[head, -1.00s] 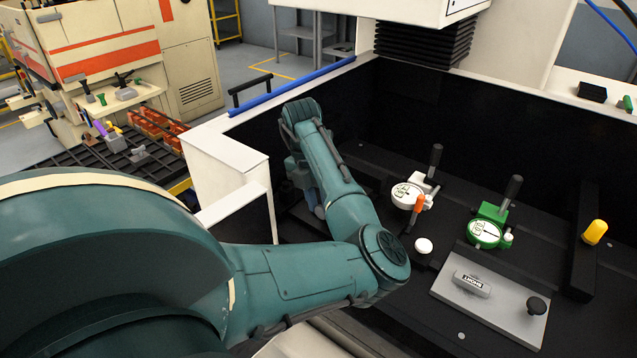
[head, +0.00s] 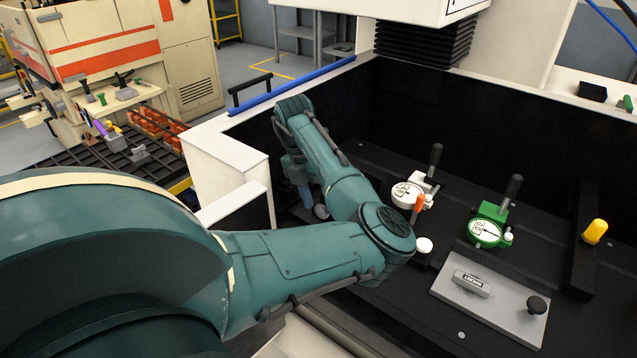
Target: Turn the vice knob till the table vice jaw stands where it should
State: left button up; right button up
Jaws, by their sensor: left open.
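My left gripper (head: 314,204) is small and partly hidden at the end of my teal left arm, low beside the inner left wall of the black machine bed. Its fingers are hard to make out, and it holds nothing that I can see. A yellow knob (head: 595,232) sits on a black bar at the right of the bed. A round white knob (head: 424,245) stands just right of my arm, well away from the gripper. I cannot tell which part is the vice knob or where its jaw stands. My right gripper is not in view.
A white dial device (head: 408,195) with an orange part and a green dial device (head: 485,233) stand on the bed. A grey plate (head: 490,312) with a black knob (head: 537,304) lies at the front right. The white enclosure wall (head: 225,155) rises left of my gripper.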

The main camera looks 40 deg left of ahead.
pick_arm(q)
jog(key=v, duration=0.5)
jog(key=shift+r, duration=0.2)
jog(key=shift+c, duration=0.4)
